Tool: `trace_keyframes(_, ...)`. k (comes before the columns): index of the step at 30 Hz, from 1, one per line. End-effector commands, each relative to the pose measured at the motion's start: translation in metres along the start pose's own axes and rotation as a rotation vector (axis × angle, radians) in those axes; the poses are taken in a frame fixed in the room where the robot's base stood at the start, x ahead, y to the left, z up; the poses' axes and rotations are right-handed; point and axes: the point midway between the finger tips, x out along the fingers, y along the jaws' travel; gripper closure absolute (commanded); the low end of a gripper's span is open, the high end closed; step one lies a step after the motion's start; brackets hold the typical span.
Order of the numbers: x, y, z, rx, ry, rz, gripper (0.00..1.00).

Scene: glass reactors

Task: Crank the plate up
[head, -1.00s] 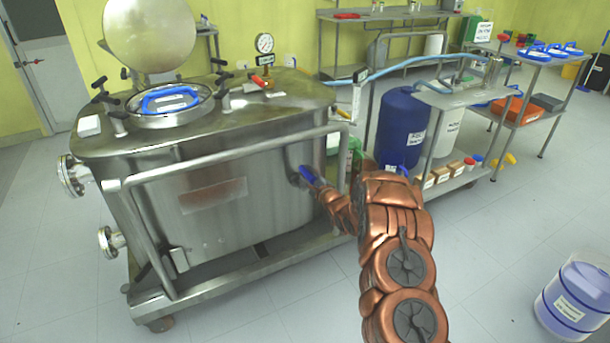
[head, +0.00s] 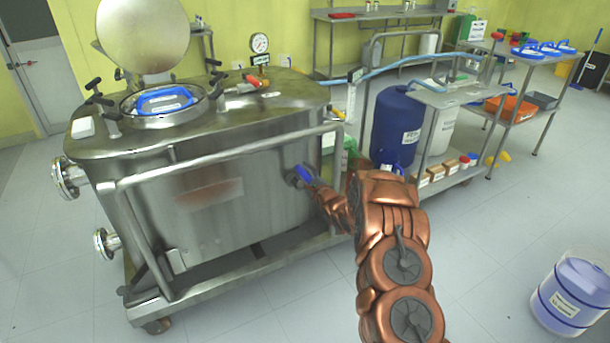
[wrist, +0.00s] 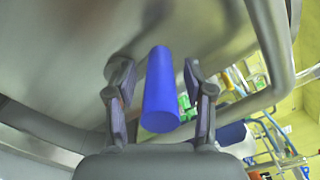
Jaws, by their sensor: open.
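A blue cylindrical crank handle (head: 303,174) sticks out from the lower right of the steel vessel's front wall. In the wrist view the handle (wrist: 160,92) points toward the camera. My gripper (wrist: 157,84) is open, with one finger on each side of the handle and visible gaps between. In the head view my gripper (head: 314,177) is small and partly merges with the handle. A round pale metal plate (head: 143,33) stands tilted above the vessel top; I cannot tell whether the crank is linked to it.
The steel vessel (head: 130,210) has a tubular rail (head: 225,152) above the handle. A wheeled cart (head: 450,95) with a blue drum (head: 396,125) stands right of the vessel. A bucket (head: 570,295) is on the floor at right. The floor between is clear.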

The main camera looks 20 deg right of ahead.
Motion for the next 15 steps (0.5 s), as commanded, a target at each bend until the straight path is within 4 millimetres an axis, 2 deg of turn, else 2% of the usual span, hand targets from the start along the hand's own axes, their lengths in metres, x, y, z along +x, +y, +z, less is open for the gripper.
trace_keyframes(5,-0.007,-0.001,-0.001,-0.001,0.002,-0.001,0.47)
trace_keyframes(15,-0.048,0.000,-0.002,0.003,0.005,0.002,0.47)
